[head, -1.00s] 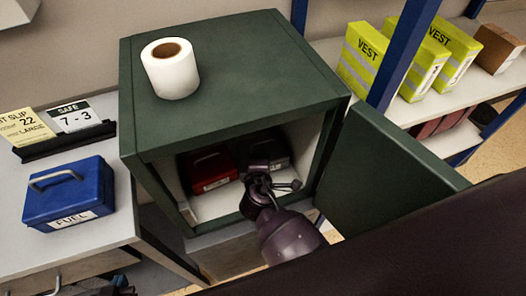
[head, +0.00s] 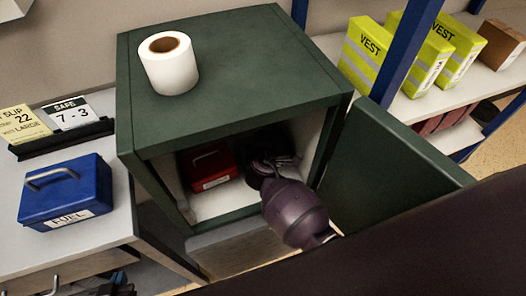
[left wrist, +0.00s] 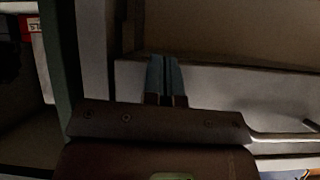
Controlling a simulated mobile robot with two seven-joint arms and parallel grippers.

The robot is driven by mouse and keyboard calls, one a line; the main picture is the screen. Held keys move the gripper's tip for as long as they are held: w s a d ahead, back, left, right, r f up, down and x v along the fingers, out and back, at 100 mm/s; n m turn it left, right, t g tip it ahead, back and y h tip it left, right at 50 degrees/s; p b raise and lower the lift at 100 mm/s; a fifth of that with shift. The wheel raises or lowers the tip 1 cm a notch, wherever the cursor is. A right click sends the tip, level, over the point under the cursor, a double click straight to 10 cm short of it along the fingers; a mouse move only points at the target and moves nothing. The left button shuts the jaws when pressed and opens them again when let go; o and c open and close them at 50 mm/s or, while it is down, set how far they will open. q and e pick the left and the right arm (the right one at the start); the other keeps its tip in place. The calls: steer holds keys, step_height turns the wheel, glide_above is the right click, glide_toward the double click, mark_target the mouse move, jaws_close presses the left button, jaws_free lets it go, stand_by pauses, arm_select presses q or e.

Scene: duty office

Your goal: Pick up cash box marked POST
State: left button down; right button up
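The open dark green safe (head: 235,65) holds a red cash box (head: 210,166) at its left, with a white label too small to read. A dark box beside it is now mostly hidden behind my left gripper (head: 284,162), so I cannot read POST on either. My left gripper reaches into the right half of the safe. In the left wrist view the two bluish fingers of the left gripper (left wrist: 166,78) stand together, with nothing visible between them. A red labelled item (left wrist: 32,24) shows at the upper left there. My right gripper is not in view.
The safe door (head: 390,170) stands open at the right. A white roll (head: 168,68) stands on the safe. A blue FUEL cash box (head: 66,195) sits on the left table near a SAFE 7-3 card (head: 70,113). Yellow VEST packs (head: 385,62) stand on the right shelf.

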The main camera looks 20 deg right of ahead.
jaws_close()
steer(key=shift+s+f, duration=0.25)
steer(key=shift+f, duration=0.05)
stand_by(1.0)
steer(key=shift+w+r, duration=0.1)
